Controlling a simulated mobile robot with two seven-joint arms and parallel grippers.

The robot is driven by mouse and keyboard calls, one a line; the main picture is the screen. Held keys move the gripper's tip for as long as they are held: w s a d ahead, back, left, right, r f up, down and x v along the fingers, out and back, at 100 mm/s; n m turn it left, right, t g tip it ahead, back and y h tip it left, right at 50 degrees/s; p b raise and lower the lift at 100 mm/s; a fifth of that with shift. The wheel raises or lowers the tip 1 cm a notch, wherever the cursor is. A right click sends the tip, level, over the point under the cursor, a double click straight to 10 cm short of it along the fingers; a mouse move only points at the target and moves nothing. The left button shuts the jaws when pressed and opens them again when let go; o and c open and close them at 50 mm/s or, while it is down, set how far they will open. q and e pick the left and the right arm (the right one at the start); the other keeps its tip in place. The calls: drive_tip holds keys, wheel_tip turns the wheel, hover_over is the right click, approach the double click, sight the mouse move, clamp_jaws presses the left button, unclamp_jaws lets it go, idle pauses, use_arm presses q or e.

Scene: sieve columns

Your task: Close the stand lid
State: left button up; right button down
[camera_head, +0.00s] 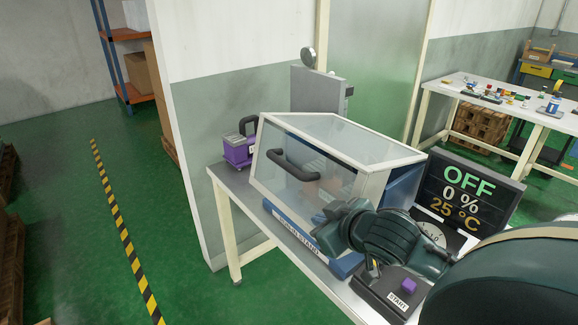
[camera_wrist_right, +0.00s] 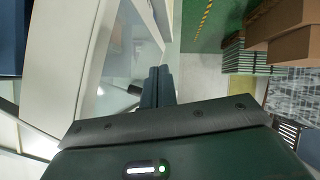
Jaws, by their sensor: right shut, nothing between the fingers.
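The stand lid (camera_head: 340,140) is a clear box-shaped cover with a pale frame and a dark bar handle (camera_head: 292,165) on its front. It sits over the blue stand base (camera_head: 340,262), which bears a label. Whether its lower edge rests fully on the base is hard to tell. My right gripper (camera_head: 322,226) is at the lid's front lower right corner, partly hidden by its own wrist. In the right wrist view its fingers (camera_wrist_right: 157,74) are together and empty, beside the clear panel and pale frame (camera_wrist_right: 75,60). The handle's dark end (camera_wrist_right: 134,90) shows just left of them. My left gripper is out of view.
A purple device (camera_head: 238,150) stands behind the stand on the table. A display (camera_head: 468,190) reading OFF, 0 % and 25 °C and a START button box (camera_head: 398,296) stand at the right, near my right arm. Green floor lies open at the left.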

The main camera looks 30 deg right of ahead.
drive_tip(key=w+r+n+t+y, duration=0.1)
drive_tip(key=w+r+t, duration=0.35)
drive_tip(key=r, duration=0.95)
drive_tip(key=p, duration=0.3)
hover_over(289, 168)
wheel_tip(289, 168, down, 5)
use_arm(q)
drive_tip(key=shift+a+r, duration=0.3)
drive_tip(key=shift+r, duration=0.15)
use_arm(e)
drive_tip(key=shift+f+g, duration=0.25)
drive_tip(key=shift+f, duration=0.35)
